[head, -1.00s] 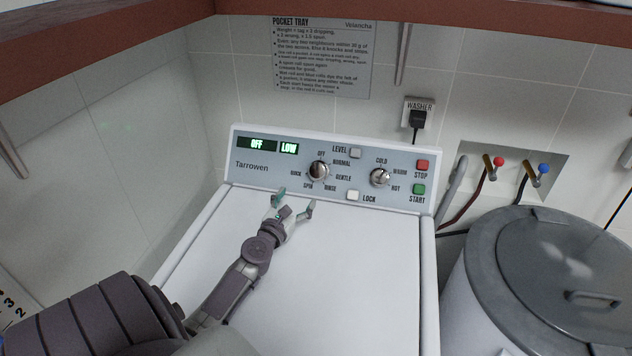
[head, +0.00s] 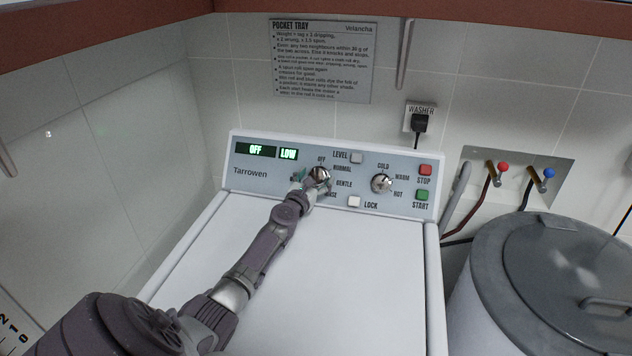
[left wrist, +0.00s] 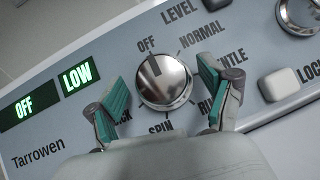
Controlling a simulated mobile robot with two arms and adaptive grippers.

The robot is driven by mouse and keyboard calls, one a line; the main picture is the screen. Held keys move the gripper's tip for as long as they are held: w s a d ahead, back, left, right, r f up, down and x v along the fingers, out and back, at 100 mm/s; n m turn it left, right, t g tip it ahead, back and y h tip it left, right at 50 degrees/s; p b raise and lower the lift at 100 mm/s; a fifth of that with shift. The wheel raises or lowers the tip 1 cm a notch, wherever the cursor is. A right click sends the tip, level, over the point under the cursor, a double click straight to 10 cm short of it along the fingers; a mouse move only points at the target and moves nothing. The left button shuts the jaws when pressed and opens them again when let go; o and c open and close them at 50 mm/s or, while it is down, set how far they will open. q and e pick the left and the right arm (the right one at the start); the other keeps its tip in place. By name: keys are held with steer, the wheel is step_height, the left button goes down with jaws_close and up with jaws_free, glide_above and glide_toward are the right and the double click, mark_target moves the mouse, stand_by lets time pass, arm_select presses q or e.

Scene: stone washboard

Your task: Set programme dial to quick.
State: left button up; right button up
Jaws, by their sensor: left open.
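The programme dial (head: 319,176) is a round chrome knob on the washer's control panel. In the left wrist view the dial (left wrist: 165,82) has its dark mark toward OFF. QUICK and SPIN are partly hidden by my gripper there. My left gripper (head: 308,183) is at the dial in the head view. In the left wrist view its teal-padded fingers (left wrist: 163,92) are open, one on each side of the dial, with gaps visible. The displays read OFF (left wrist: 23,106) and LOW (left wrist: 76,77). My right gripper is not in view.
To the dial's right are the temperature dial (head: 381,184), the LEVEL button (head: 356,158), the LOCK button (head: 354,202), the red STOP button (head: 425,170) and the green START button (head: 422,195). The washer's white lid (head: 330,275) is clear apart from my arm above it.

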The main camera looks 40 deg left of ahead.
arm_select(q)
steer(key=c, duration=1.2)
steer(key=shift+o, duration=0.2)
steer(key=shift+m, duration=0.3)
